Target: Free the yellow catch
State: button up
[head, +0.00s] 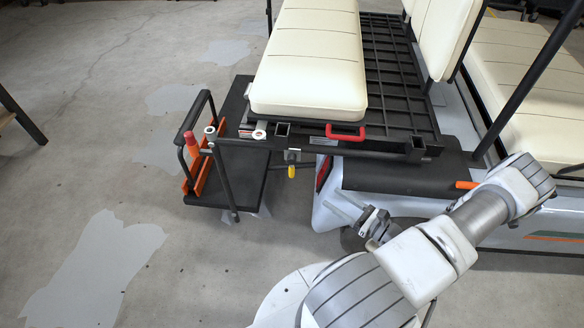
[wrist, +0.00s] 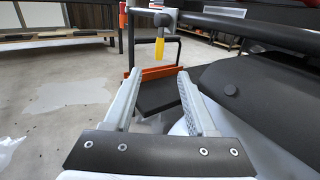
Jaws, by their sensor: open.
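The yellow catch (head: 291,171) hangs below the dark frame at the rear of the cart, under the cream seat. In the wrist view the yellow catch (wrist: 160,50) hangs from a grey fitting on a dark bar, ahead of my fingertips. My gripper (head: 350,205) is below and to the right of the catch in the head view. In the wrist view my gripper (wrist: 157,80) has its two grey fingers spread wide, with nothing between them. The catch is apart from the fingers and unobstructed.
A red handle (head: 345,132) sits on the frame beside the cream seat (head: 309,65). A dark footplate (head: 230,185) with an orange panel (head: 198,167) and a rail stands at left. The cart's white rear body (head: 335,209) is close to my gripper. Open floor lies left.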

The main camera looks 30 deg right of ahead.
aim_at(294, 172)
jog(key=b+x, duration=0.2)
jog(key=x, duration=1.5)
jog(key=shift+w+a+b, duration=0.15)
jog(key=shift+b, duration=0.15)
grip_shut()
dwell(0.6)
